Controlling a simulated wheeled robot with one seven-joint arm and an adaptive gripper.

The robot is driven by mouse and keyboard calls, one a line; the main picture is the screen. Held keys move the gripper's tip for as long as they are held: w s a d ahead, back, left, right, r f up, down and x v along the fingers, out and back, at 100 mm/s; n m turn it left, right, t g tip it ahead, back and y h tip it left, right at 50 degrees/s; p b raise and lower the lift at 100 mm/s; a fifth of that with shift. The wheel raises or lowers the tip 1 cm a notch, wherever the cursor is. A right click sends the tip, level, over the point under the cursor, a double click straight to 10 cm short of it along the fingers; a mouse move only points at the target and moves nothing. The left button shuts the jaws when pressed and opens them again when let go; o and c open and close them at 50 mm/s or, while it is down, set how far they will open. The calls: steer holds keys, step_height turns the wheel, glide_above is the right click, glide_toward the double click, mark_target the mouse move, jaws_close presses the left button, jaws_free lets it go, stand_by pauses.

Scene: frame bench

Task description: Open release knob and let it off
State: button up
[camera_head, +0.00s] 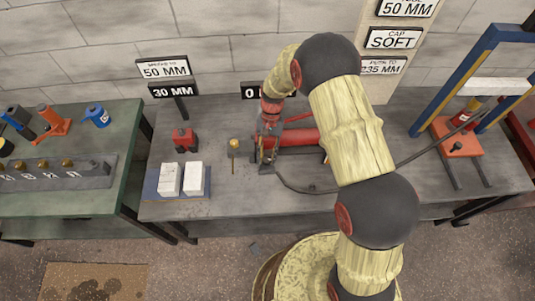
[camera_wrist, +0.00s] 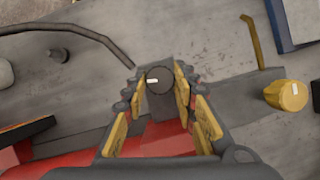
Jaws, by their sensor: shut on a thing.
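The release knob (camera_wrist: 158,80) is a dark round knob with a white mark on its face, in the wrist view. My gripper (camera_wrist: 160,92) has its yellow-padded fingers on both sides of it, shut on it. In the head view my gripper (camera_head: 268,131) reaches down at the left end of the red pump (camera_head: 298,139) on the grey bench. The knob cannot be made out there behind my gripper. Red pump body (camera_wrist: 60,168) also shows at the bottom of the wrist view. A dark hose (camera_head: 300,190) runs from the pump along the bench.
A yellow-topped post (camera_head: 234,146), a red block (camera_head: 185,139) and a blue tray (camera_head: 150,187) with two white blocks stand left of the pump. A blue press frame (camera_head: 443,95) stands right. Sign boards (camera_head: 163,68) stand behind. Bare bench lies in front.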

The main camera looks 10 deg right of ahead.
steer(key=shift+n, duration=0.7)
steer(key=o, duration=1.2)
steer(key=shift+c, duration=0.2)
